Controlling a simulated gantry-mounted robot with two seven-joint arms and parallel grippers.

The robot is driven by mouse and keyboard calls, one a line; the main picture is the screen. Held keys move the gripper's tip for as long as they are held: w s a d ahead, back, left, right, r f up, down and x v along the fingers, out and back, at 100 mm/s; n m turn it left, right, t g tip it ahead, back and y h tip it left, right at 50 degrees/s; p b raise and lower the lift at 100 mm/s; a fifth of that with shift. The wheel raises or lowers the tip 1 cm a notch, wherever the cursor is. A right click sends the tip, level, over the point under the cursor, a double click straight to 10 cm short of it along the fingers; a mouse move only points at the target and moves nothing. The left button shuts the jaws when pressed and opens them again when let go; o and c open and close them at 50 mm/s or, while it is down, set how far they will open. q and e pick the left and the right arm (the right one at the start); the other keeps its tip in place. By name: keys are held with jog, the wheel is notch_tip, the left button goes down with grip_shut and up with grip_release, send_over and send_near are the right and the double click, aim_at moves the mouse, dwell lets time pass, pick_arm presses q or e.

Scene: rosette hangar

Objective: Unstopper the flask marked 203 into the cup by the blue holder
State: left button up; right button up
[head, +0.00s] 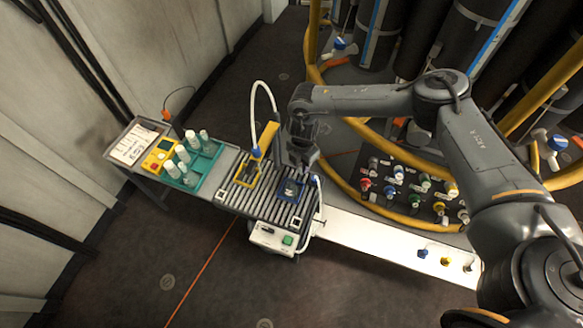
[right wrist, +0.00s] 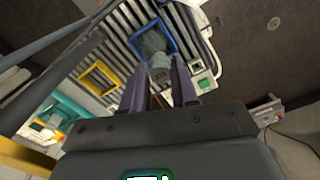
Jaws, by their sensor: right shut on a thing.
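My right gripper (head: 297,163) is over the blue holder (head: 303,197) on the roller table. In the right wrist view, its fingers (right wrist: 160,82) close on a grey piece with a small number that looks like 203. This looks like the stopper end of a flask. A glassy, pale blue-grey body (right wrist: 152,42) shows just beyond it, inside the square blue frame. I cannot tell whether stopper and flask are apart. I cannot make out a cup by the blue holder; the gripper hides part of that area. My left gripper is not in view.
A yellow holder (head: 236,184) sits left of the blue one. A teal rack (head: 209,163) with several white-capped bottles stands further left, beside a yellow device (head: 159,154). A white hose arches behind. A white control box (head: 270,238) is at the table's front.

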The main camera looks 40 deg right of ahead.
jog(key=s+d+r+p, duration=0.4)
jog(key=d+r+p, duration=0.2)
jog(key=r, duration=0.3)
jog(key=shift+s+d+r, duration=0.15)
jog(key=shift+s+d, duration=0.1)
jog(key=shift+d, duration=0.1)
dwell(0.4)
dwell(0.3)
